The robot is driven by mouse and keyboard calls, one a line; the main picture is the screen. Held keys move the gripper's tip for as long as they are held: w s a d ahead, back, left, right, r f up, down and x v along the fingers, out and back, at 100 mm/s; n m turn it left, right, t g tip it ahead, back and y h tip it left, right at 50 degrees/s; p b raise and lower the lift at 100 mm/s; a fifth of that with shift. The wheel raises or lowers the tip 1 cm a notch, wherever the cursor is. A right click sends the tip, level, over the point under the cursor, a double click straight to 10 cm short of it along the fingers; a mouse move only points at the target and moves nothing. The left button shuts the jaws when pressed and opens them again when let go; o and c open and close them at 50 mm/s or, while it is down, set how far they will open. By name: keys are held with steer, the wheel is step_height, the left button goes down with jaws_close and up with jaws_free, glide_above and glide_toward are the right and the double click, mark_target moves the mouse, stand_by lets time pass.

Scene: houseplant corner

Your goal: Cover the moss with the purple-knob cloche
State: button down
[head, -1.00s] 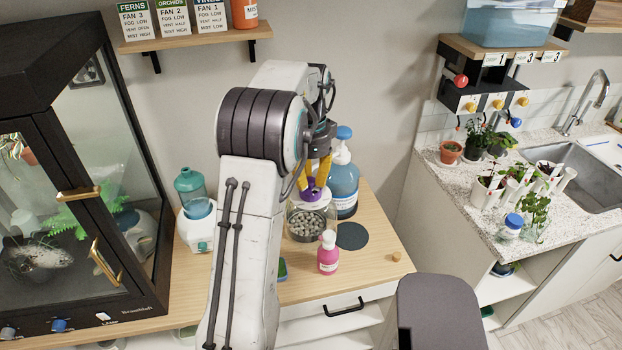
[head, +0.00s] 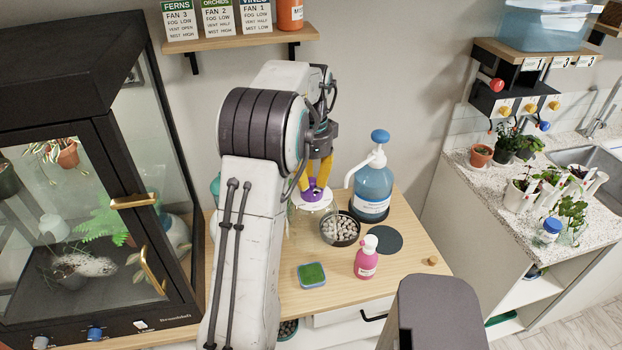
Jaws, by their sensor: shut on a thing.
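My gripper (head: 317,184) is shut on the purple knob of the clear glass cloche (head: 306,218). The cloche hangs from it above the wooden cabinet top, left of the pebble bowl. Its lower edge is faint, and my arm hides its left part. The green moss (head: 311,274) lies in a small blue-rimmed square tray, nearer than the cloche, and is uncovered.
A bowl of pebbles (head: 341,228), a pink pump bottle (head: 367,258), a dark round mat (head: 385,240) and a blue pump jug (head: 371,188) stand to the right. A glass terrarium (head: 95,190) is on the left. A sign shelf (head: 240,40) is above.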

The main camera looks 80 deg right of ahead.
steer(key=shift+w+f+b, duration=0.25)
steer(key=shift+f+b, duration=0.1)
steer(key=shift+f, duration=0.05)
steer(key=shift+s+f+b, duration=0.3)
steer(key=shift+f+b, duration=0.25)
steer(key=shift+f, duration=0.4)
step_height(320, 180, down, 16)
steer(key=b, duration=1)
steer(key=shift+b, duration=0.35)
steer(key=shift+w+f+b, duration=0.15)
steer(key=shift+f+b, duration=1.1)
steer(key=shift+f, duration=0.75)
stand_by(1.4)
steer(key=c, duration=1.1)
jaws_free()
steer(key=shift+a, duration=0.1)
